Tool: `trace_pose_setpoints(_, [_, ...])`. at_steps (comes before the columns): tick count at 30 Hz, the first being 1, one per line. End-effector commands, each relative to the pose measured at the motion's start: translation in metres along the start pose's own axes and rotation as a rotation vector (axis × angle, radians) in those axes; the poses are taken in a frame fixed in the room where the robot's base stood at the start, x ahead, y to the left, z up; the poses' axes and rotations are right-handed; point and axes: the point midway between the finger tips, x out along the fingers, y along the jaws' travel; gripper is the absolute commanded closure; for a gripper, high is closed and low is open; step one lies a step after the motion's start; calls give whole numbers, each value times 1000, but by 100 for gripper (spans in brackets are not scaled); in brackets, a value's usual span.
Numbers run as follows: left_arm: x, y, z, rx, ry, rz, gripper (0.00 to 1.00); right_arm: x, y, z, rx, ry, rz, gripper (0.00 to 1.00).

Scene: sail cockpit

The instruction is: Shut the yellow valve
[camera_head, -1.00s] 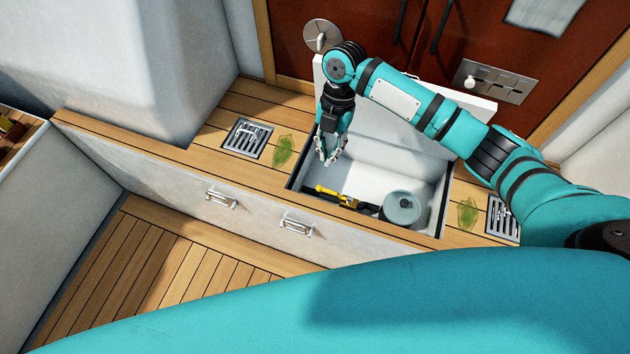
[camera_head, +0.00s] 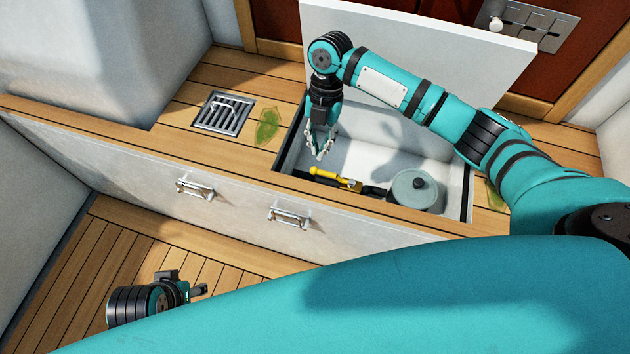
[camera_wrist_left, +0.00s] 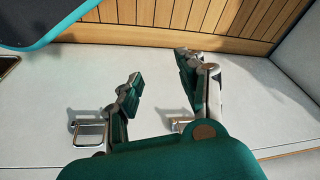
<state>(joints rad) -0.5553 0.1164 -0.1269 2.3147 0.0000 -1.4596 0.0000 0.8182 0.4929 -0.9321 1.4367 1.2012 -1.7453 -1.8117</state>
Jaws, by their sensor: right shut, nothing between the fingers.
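The yellow valve (camera_head: 333,179) has a yellow lever. It lies along the front side inside an open locker in the bench, beside dark fittings. My right gripper (camera_head: 320,150) points down inside the locker opening, above and slightly left of the lever. It is shut and empty, and I see no clear contact with the valve. My left gripper (camera_head: 200,290) is low in front of the bench, over the wooden floor, partly hidden by my own arm. In the left wrist view its fingers (camera_wrist_left: 158,75) are spread apart with nothing between them.
A round grey lidded pot (camera_head: 414,190) stands in the locker right of the valve. The white locker lid (camera_head: 430,50) stands raised behind it. A metal drain grate (camera_head: 222,113) and a green leaf (camera_head: 267,125) lie left of the opening. Metal handles (camera_head: 288,216) stick out from the bench front.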

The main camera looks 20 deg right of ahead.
Motion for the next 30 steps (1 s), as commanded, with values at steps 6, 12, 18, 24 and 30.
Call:
trace_pose_setpoints(6, [-2, 0, 0, 0, 1, 0, 60, 0, 0, 0, 0, 0, 0, 100])
trace_pose_setpoints(12, [-4, 0, 0, 0, 3, 0, 60, 4, 0, 0, 0, 1, -1, 100])
trace_pose_setpoints(18, [-23, -1, -1, -1, 16, -2, 60, 32, 0, 0, 0, 3, -2, 100])
trace_pose_setpoints(24, [-33, -1, 2, -2, 19, -4, 60, 70, -1, 0, 0, 2, -2, 100])
trace_pose_setpoints(30, [-28, -1, 3, -2, 20, -4, 60, 94, 0, 0, -1, 0, -1, 100])
